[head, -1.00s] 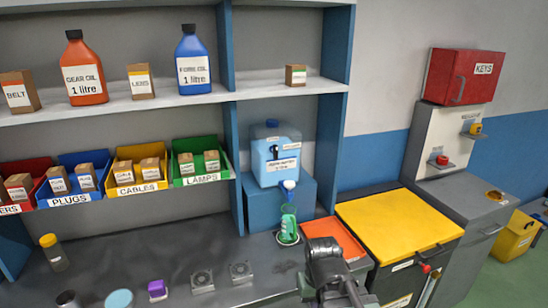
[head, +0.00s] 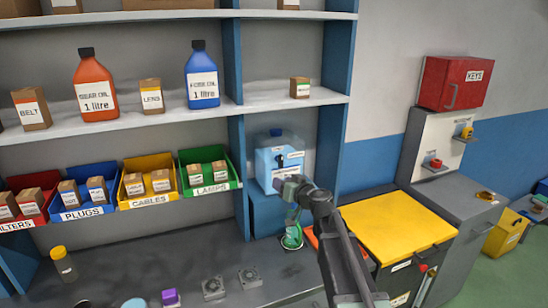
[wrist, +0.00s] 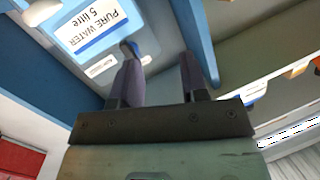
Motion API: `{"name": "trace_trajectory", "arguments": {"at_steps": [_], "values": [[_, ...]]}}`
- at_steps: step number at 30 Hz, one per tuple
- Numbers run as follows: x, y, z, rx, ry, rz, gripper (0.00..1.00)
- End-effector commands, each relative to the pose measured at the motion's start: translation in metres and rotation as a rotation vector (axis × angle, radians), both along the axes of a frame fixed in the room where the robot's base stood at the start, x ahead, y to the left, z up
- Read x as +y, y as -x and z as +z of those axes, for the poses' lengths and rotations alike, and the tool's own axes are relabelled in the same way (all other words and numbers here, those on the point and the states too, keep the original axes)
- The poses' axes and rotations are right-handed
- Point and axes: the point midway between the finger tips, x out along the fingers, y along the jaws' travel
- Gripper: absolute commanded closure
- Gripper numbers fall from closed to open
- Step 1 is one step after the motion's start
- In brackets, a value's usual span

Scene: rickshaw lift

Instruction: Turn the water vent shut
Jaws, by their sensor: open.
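The light-blue water jug (head: 268,158) stands on a blue stand at the right end of the bench. A dark vent knob (head: 281,160) shows on its upper front, beside a small white label. In the wrist view the jug's "PURE WATER 5 litre" label (wrist: 88,27) is upside down.
A blue shelf post (head: 237,165) is close on the left. The yellow lid (head: 395,232) is to the right. Small fans (head: 213,288) lie on the bench.

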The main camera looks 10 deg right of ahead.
Motion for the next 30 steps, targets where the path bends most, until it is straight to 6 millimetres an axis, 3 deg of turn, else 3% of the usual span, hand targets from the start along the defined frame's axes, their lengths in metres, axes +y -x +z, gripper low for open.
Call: {"name": "trace_trajectory", "arguments": {"at_steps": [1, 3, 6, 14, 24, 30], "values": [[-0.015, -0.017, 0.011, -0.089, 0.021, -0.09, 0.6], [-0.032, -0.021, 0.019, -0.164, 0.089, -0.19, 0.6], [-0.04, -0.022, 0.02, -0.202, 0.189, -0.236, 0.6], [-0.038, -0.032, 0.02, -0.209, 0.211, -0.23, 0.6], [-0.021, -0.105, 0.02, -0.209, 0.21, -0.229, 0.6], [-0.015, -0.127, 0.02, -0.209, 0.21, -0.229, 0.6]]}}
